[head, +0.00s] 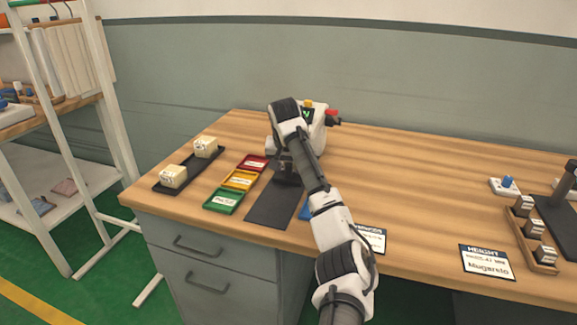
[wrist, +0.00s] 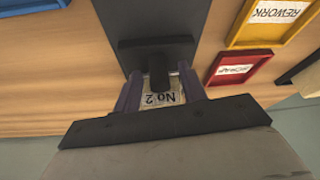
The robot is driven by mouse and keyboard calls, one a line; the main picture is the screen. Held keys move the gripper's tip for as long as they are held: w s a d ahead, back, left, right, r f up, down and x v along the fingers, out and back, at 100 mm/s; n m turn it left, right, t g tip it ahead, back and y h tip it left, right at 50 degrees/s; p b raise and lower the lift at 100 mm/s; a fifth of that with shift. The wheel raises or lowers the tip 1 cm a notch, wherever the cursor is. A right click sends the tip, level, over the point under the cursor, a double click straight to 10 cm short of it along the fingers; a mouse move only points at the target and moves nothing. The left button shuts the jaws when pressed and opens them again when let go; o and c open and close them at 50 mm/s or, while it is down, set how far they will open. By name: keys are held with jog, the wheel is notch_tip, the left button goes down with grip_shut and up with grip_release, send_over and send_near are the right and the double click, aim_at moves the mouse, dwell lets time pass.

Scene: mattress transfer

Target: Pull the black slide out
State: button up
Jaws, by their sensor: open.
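The black slide (head: 268,205) lies flat on the table as a dark strip, running from the table's front edge back under my gripper. In the wrist view the slide (wrist: 150,20) reaches up to a short black post or handle (wrist: 158,70). My gripper (wrist: 160,80) is open, with one finger on each side of the post; I cannot tell whether they touch it. A pale block marked "No 2" (wrist: 165,96) shows between the fingers, partly hidden. In the head view my gripper (head: 287,172) is low over the slide's far part, in front of the white device (head: 316,118).
Red (head: 252,163), yellow (head: 240,180) and green (head: 223,201) trays stand left of the slide. A black tray with two pale blocks (head: 187,165) is further left. A blue tray (head: 305,212) is partly behind my arm. The table's right middle is clear.

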jog(key=shift+c, duration=0.2)
grip_shut()
dwell(0.3)
